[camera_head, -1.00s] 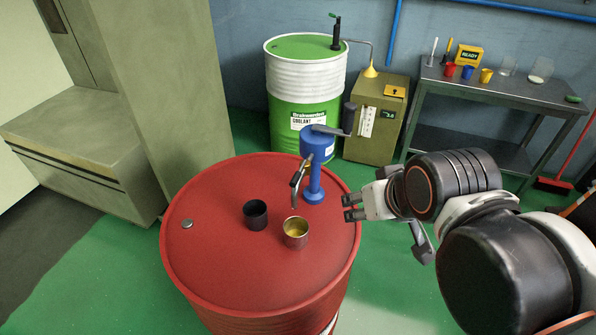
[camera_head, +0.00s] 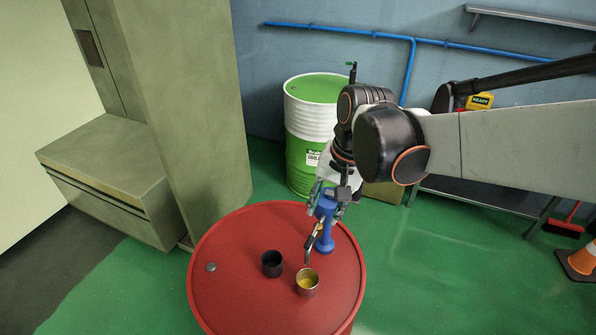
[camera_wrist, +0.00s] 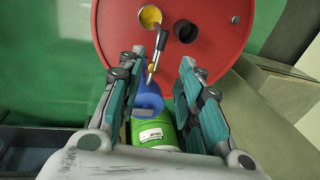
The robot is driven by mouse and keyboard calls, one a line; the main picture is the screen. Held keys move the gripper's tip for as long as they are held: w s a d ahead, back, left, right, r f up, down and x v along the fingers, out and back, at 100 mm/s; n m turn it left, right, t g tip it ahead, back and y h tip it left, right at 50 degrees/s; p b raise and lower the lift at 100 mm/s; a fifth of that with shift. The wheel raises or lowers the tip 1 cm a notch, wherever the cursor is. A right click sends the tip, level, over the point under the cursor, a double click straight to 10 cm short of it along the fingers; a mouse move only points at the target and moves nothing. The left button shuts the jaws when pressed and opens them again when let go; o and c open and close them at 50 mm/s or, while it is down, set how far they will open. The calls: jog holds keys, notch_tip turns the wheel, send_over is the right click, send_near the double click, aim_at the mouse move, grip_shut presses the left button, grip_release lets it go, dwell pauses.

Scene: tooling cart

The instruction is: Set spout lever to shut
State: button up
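The blue pump (camera_head: 326,241) stands upright on the red drum, and its body also shows in the wrist view (camera_wrist: 148,92). Its metal spout (camera_head: 309,250) slants down toward the cups. A small orange-yellow part shows on the spout (camera_wrist: 151,72) in the wrist view; I cannot tell the lever's setting. My gripper (camera_head: 332,200) is at the pump's top. In the wrist view my gripper (camera_wrist: 160,68) is open, one finger on each side of the pump and spout, with nothing clearly held. My fingers partly hide the pump head in the head view.
The red drum (camera_head: 235,293) carries a black cup (camera_head: 272,263) and a metal cup with yellow liquid (camera_head: 307,282). Behind are a green-and-white drum (camera_head: 305,115) and a grey bench (camera_head: 480,195). A cabinet (camera_head: 180,110) stands left.

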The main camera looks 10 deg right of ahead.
aim_at(309, 242)
jog(key=b+x, duration=0.1)
jog(key=x, duration=0.6)
jog(key=b+x, duration=0.1)
jog(key=x, duration=0.5)
jog(key=shift+w+a+f, duration=0.1)
jog(key=shift+a+f, duration=0.15)
jog(key=shift+f, duration=0.1)
grip_shut()
